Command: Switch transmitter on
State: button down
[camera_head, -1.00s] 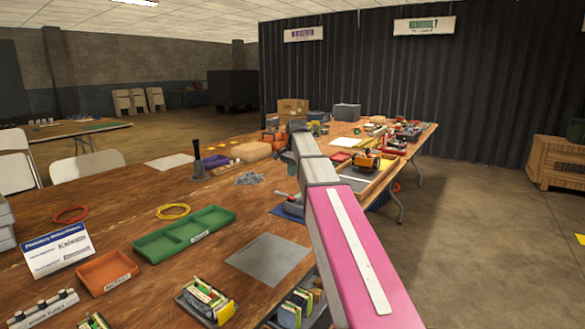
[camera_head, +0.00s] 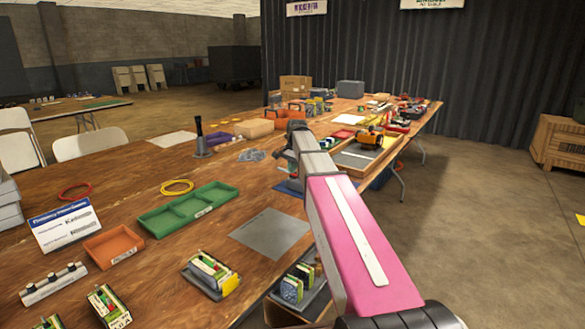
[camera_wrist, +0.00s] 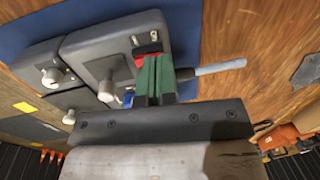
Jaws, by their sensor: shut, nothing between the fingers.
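The transmitter (camera_wrist: 122,62) shows in the wrist view as a dark grey box with a silver stick and a small switch panel near its top edge. A red part (camera_wrist: 152,54) lies right at my fingertips; I cannot tell whether they touch it. My gripper (camera_wrist: 157,64) has green fingers, closed together with nothing between them, over this corner of the box. A light blue-grey rod (camera_wrist: 215,68) points right beside the fingers. In the head view, my arm hides most of this spot, and only part of the blue mat (camera_head: 284,189) shows.
More grey housing with a silver stick (camera_wrist: 50,77) adjoins at left in the wrist view. In the head view, a green tray (camera_head: 188,211), an orange tray (camera_head: 113,245) and a grey sheet (camera_head: 270,234) lie on the wooden table. A wooden-edged tray (camera_head: 367,157) stands beyond my arm.

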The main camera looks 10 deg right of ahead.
jog(key=shift+f, duration=0.25)
jog(key=shift+s, duration=0.15)
jog(key=shift+s+d+r, duration=0.15)
jog(key=shift+s+d, duration=0.3)
jog(key=shift+d, duration=0.1)
jog(key=shift+r, duration=0.1)
